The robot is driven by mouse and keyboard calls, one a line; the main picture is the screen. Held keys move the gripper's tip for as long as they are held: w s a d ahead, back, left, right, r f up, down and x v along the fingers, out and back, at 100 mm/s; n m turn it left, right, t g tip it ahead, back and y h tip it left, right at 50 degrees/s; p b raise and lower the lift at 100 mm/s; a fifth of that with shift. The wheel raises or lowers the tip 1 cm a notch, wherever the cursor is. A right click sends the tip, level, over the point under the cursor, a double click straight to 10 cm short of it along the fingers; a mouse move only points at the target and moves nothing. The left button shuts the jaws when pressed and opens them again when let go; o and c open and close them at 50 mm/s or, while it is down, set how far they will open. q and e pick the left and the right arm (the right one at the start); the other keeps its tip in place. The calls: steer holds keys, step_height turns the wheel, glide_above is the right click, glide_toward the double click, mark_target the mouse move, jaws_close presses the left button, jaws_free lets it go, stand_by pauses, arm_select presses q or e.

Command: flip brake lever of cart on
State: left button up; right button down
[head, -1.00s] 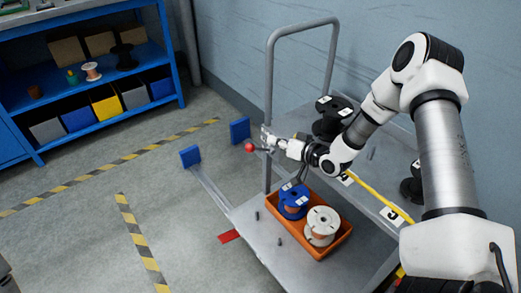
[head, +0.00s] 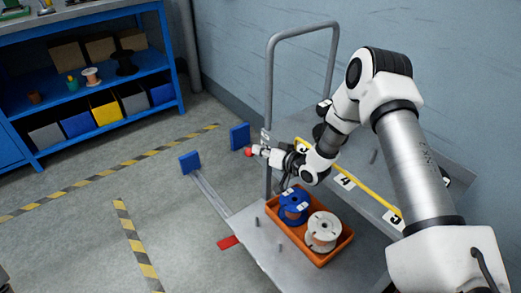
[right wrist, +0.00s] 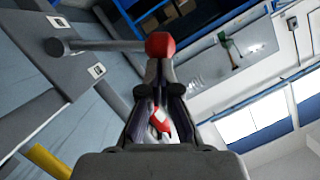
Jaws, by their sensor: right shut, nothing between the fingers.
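The cart (head: 262,250) stands right of centre in the head view, with a tall grey handle frame (head: 270,90). The brake lever's red knob (head: 249,152) is beside a post of that frame. In the right wrist view the red knob (right wrist: 160,45) is at the end of a grey lever rod (right wrist: 105,45) that runs left to a pivot. My right gripper (head: 262,151) is shut and empty, its fingertips (right wrist: 160,68) right at the knob. I cannot tell whether they touch it. My left gripper is not in view.
An orange bin (head: 318,258) with a blue spool (head: 294,203) and a white spool (head: 323,228) sits on the cart. A blue shelf unit (head: 90,80) stands at the back left. Striped floor tape (head: 130,225) marks open floor at left.

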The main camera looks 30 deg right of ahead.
steer(key=shift+s+a+f+n, duration=0.1)
steer(key=shift+a+f+n, duration=0.2)
steer(key=shift+a+f, duration=0.05)
steer(key=shift+a+f+n+h, duration=0.4)
steer(key=shift+f, duration=0.05)
step_height(320, 180, down, 9)
steer(key=a+n+h+b, duration=0.2)
steer(key=n+h, duration=0.1)
steer(key=n, duration=0.3)
steer(key=shift+s+f, duration=0.15)
steer(key=shift+f, duration=0.05)
stand_by(0.4)
